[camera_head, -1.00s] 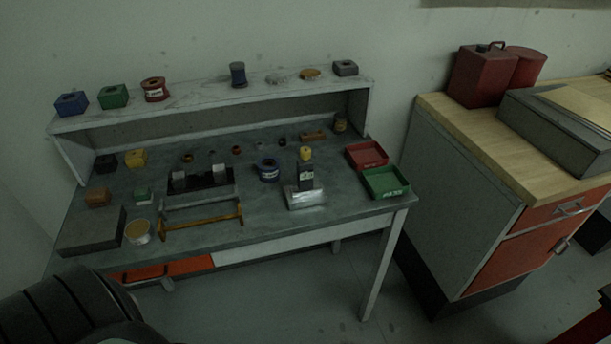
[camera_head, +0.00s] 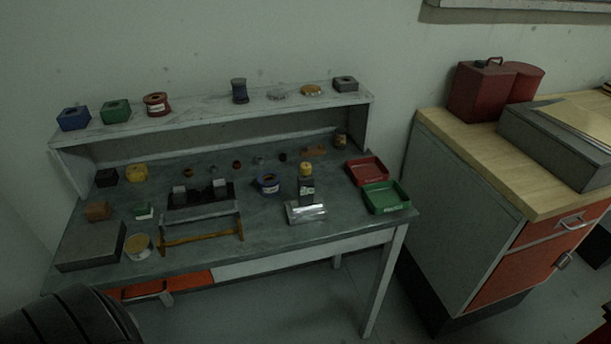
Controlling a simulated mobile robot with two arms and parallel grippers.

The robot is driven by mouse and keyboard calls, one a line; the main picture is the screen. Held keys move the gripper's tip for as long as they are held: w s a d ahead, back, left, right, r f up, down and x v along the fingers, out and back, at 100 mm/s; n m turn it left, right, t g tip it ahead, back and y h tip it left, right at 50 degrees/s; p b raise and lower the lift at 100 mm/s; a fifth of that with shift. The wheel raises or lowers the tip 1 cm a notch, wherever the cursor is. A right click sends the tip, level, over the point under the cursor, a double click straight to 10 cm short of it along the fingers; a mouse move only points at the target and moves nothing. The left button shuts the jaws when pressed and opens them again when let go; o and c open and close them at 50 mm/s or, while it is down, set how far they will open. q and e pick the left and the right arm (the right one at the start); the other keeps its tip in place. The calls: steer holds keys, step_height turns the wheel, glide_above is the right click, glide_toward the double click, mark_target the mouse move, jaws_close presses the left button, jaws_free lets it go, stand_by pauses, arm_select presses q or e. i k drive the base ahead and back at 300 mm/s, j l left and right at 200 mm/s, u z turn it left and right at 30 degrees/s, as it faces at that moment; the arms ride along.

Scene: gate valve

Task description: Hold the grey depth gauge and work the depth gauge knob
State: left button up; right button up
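What looks like the grey depth gauge (camera_head: 306,190) stands upright on the workbench, right of the middle. It has a dark grey body with a pale label and a yellow knob (camera_head: 306,169) on top. A shiny silver block (camera_head: 305,212) sits at its foot on the near side; I cannot tell whether the two are joined. Neither of my grippers is in view, and nothing is touching the gauge. A black ribbed part at the bottom left appears to be mine.
The workbench (camera_head: 290,237) also holds a blue ring-shaped item (camera_head: 268,184), a red tray (camera_head: 367,171), a green tray (camera_head: 386,197), an orange-handled frame (camera_head: 200,238) and a grey box (camera_head: 91,246). A raised shelf (camera_head: 205,112) runs behind. A wood-topped cabinet (camera_head: 470,150) stands right, with floor between.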

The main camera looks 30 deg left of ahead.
mark_target(306, 167)
steer(key=i+l, duration=0.1)
steer(key=i, duration=0.25)
steer(key=i+u, duration=0.15)
steer(key=u, duration=0.25)
steer(key=i+l+u, duration=0.15)
steer(key=u, duration=0.25)
steer(key=i+l+u, duration=0.15)
steer(key=u, duration=0.25)
steer(key=k+u, duration=0.1)
steer(key=u, duration=0.35)
steer(key=k+j, duration=0.1)
steer(key=k, duration=0.3)
